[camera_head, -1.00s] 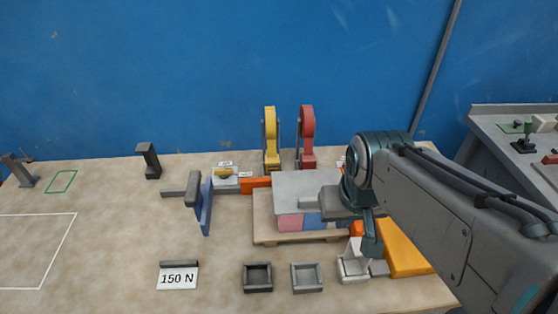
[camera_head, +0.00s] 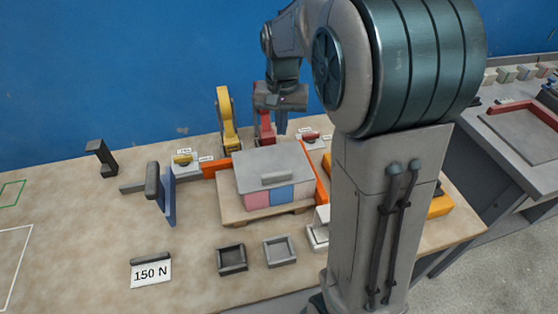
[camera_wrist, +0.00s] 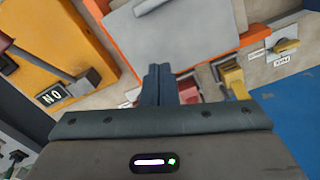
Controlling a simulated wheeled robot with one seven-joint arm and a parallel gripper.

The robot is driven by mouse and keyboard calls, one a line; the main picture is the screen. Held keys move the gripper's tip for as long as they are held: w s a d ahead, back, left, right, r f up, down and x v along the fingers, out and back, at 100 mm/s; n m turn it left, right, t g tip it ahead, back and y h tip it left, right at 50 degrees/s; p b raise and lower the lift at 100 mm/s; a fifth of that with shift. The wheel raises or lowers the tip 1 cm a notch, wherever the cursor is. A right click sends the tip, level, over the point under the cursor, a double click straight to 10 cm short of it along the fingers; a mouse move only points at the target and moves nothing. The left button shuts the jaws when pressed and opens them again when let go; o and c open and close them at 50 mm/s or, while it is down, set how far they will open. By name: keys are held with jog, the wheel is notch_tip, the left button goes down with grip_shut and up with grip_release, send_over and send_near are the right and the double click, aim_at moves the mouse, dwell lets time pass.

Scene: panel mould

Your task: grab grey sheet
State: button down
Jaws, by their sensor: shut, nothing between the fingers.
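The grey sheet (camera_head: 252,164) lies flat on top of pink and blue blocks (camera_head: 280,192) on a wooden pallet (camera_head: 230,210). A grey bar handle (camera_head: 279,178) stands on the sheet. In the wrist view the sheet (camera_wrist: 195,42) fills the upper middle, with part of its handle (camera_wrist: 148,5) at the top edge. My gripper (camera_head: 283,128) is behind the sheet's far edge, near the red clamp, apart from the sheet. Its fingers (camera_wrist: 160,72) are closed together with nothing between them.
Orange rails (camera_head: 216,169) border the pallet's back and right. Yellow (camera_head: 227,120) and red (camera_head: 265,128) upright clamps stand behind it. A blue plate (camera_head: 166,198) stands left.

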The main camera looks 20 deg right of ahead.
aim_at(280, 165)
notch_tip(280, 165, down, 9)
jog(key=s, duration=0.1)
jog(key=p, duration=0.1)
jog(key=s+a, duration=0.1)
jog(key=shift+s+f, duration=0.3)
jog(key=shift+f, duration=0.05)
jog(key=shift+s+a+f, duration=0.1)
jog(key=shift+s+a, duration=0.15)
jog(key=shift+s, duration=0.3)
